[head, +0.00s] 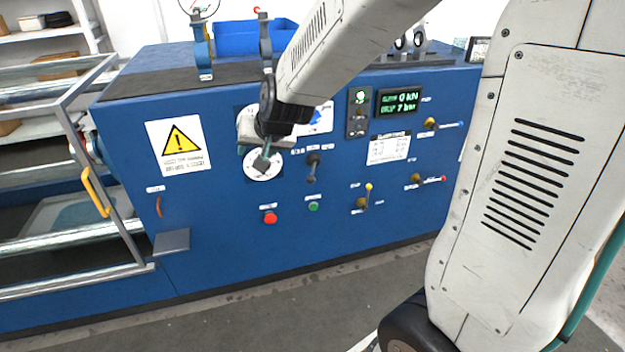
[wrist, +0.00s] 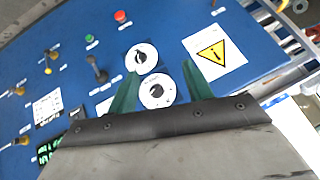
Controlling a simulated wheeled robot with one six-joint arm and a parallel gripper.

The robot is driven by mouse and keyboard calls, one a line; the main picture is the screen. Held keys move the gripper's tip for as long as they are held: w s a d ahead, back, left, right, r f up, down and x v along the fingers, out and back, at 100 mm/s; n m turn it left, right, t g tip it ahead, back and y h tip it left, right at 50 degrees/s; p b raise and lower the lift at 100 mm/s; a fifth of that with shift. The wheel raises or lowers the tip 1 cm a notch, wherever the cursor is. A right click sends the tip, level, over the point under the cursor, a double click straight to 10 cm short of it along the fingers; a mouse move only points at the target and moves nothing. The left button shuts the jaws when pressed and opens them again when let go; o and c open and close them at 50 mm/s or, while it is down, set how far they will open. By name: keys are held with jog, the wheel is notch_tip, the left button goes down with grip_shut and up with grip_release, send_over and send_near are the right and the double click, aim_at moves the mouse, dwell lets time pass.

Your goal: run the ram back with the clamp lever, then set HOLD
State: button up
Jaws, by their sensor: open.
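My gripper (head: 262,162) is in front of the blue control panel, over the two round white dials. In the wrist view its green fingers (wrist: 160,88) are apart with nothing gripped. One dial (wrist: 157,90) shows between them. The other dial (wrist: 141,57), with a dark knob, lies just beyond; its lower part shows in the head view (head: 263,172). A black-knobbed lever (head: 313,165) stands right of the dials, also seen in the wrist view (wrist: 97,68).
A display (head: 398,100) reads 0 kN and 7 bar. A red button (head: 270,217) and a green button (head: 313,207) sit below the dials. A warning sign (head: 180,146) is left. A framed guard (head: 85,180) stands at far left. The floor (head: 270,310) in front is clear.

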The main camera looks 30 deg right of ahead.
jog(key=w+d+f+m+t+h, duration=0.2)
jog(key=w+d+f, duration=0.1)
jog(key=w+f, duration=0.35)
jog(key=m+t+h, duration=0.1)
jog(key=m+h, duration=0.4)
jog(key=h, duration=0.3)
send_over(309, 182)
jog(key=a, duration=0.8)
notch_tip(309, 182, down, 13)
jog(key=s+d+f+h, duration=0.1)
jog(key=f, duration=0.1)
jog(key=s+d+f+h, duration=0.1)
jog(key=f+h, duration=0.1)
jog(key=s+d+f+m+h, duration=0.1)
jog(key=f+h, duration=0.1)
jog(key=shift+s+d+f, duration=0.2)
jog(key=shift+s+d, duration=0.05)
jog(key=shift+s, duration=0.05)
jog(key=x, duration=0.7)
jog(key=shift+w+d, duration=0.15)
jog(key=shift+d, duration=0.15)
